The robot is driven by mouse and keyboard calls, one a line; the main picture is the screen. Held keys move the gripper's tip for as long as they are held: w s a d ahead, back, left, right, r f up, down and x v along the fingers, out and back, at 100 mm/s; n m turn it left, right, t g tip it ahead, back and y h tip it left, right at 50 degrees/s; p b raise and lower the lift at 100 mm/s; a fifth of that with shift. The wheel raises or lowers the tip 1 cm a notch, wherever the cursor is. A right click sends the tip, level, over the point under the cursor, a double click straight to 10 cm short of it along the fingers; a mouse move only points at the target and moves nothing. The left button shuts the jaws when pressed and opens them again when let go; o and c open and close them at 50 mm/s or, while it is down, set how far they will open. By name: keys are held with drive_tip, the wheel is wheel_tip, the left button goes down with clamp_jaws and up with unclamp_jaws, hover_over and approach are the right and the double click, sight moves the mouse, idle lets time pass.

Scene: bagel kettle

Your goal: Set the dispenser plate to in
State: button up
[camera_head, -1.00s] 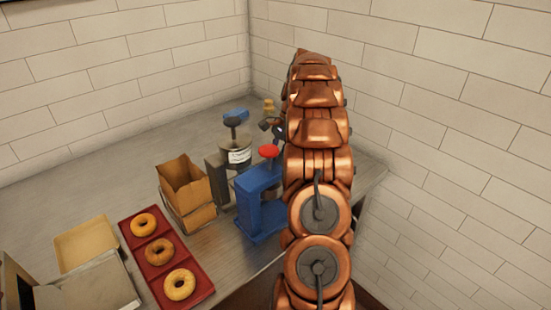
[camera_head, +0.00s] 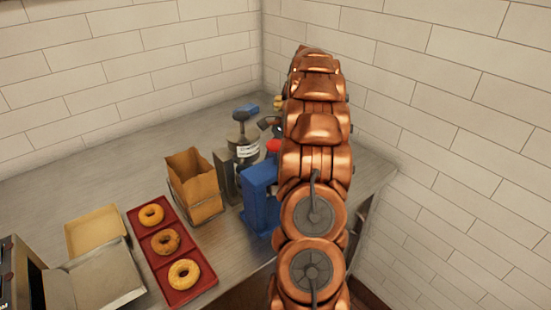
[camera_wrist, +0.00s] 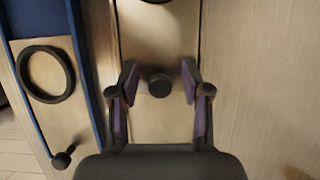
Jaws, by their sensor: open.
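In the wrist view, a tan metal plate (camera_wrist: 150,125) with a dark round knob (camera_wrist: 159,84) lies ahead of my gripper (camera_wrist: 159,72). My gripper is open, with one finger on each side of the knob; I cannot tell whether they touch it. Part of a dark ring shows at the top of this plate. In the head view, a grey dispenser with a white label (camera_head: 246,151) stands beside a blue press (camera_head: 260,192) with a red knob (camera_head: 273,146). My arm hides most of my gripper there and part of the press.
To the left in the wrist view is a blue-edged panel with a black ring (camera_wrist: 25,75) and a small knob (camera_wrist: 63,159). In the head view, a paper bag (camera_head: 193,178) and a red tray (camera_head: 138,222) of bagels stand on the counter. Walls close the back and right.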

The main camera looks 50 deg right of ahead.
drive_tip(key=v, duration=0.7)
drive_tip(key=shift+r, duration=0.25)
idle(0.3)
drive_tip(key=shift+d, duration=0.15)
idle(0.4)
